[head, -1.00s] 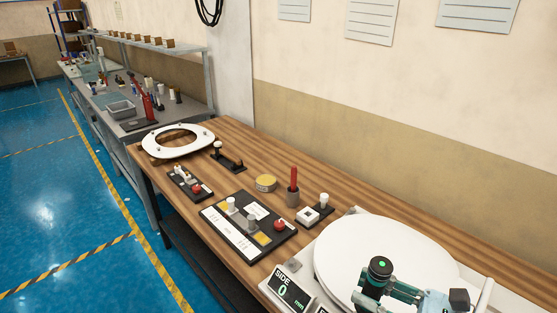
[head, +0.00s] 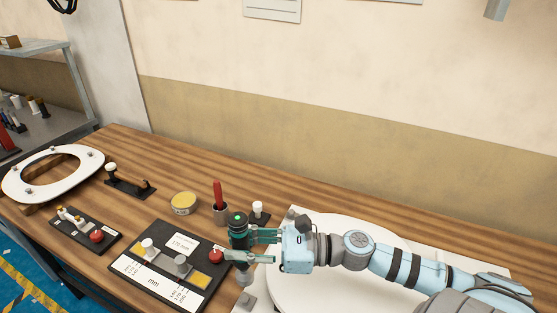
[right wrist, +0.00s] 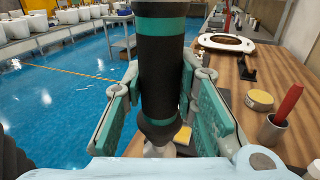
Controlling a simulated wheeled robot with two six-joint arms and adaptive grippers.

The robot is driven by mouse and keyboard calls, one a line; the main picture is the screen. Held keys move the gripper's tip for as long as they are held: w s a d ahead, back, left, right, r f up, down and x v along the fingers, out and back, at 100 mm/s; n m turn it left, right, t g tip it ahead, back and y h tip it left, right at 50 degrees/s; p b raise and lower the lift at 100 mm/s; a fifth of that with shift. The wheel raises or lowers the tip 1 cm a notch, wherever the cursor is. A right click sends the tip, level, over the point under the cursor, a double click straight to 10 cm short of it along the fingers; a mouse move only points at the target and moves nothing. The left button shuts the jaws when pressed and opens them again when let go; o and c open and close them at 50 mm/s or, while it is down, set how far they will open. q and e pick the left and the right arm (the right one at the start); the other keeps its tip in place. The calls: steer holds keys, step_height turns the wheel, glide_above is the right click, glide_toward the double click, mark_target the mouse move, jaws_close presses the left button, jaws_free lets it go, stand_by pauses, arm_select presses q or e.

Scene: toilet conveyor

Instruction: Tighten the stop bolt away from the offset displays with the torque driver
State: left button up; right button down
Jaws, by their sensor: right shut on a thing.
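My right gripper (head: 252,250) is shut on the torque driver (head: 238,228), a dark upright cylinder with teal bands and a green dot on top. The driver is above the left edge of the round white seat lid (head: 300,285), beside the board with the red knob. In the right wrist view the driver (right wrist: 162,70) stands between the two teal finger pads of the gripper (right wrist: 163,100). Its lower end is partly hidden there. I cannot make out the stop bolt. My left gripper is not in view.
A black board (head: 160,275) with white, grey and red knobs lies left of the driver. A yellow tin (head: 184,203), a cup with a red stick (head: 219,205) and a white-topped stamp (head: 260,210) stand behind it. A white seat ring (head: 35,190) lies far left.

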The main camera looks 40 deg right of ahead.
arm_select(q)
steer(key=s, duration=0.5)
arm_select(e)
steer(key=w+d+m+t+h, duration=0.3)
steer(key=w+d+m+h, duration=0.15)
steer(key=d, duration=0.55)
steer(key=w+d+m+t+h, duration=0.3)
steer(key=w+d+h, duration=0.25)
steer(key=d, duration=0.35)
steer(key=w+d+f+m+h, duration=0.4)
steer(key=w+d+h, duration=0.25)
steer(key=d, duration=0.25)
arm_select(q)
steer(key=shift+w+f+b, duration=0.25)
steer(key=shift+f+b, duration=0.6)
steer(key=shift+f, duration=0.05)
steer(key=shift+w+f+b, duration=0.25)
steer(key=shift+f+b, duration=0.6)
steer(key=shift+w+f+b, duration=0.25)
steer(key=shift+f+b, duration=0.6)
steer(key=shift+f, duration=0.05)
arm_select(e)
steer(key=shift+n+y, duration=0.25)
steer(key=shift+y, duration=0.1)
steer(key=shift+s+d+f, duration=0.1)
steer(key=shift+s+f, duration=0.15)
steer(key=shift+f, duration=1.05)
steer(key=shift+s+d+f, duration=0.1)
steer(key=shift+s+f, duration=0.1)
steer(key=shift+f, duration=1.05)
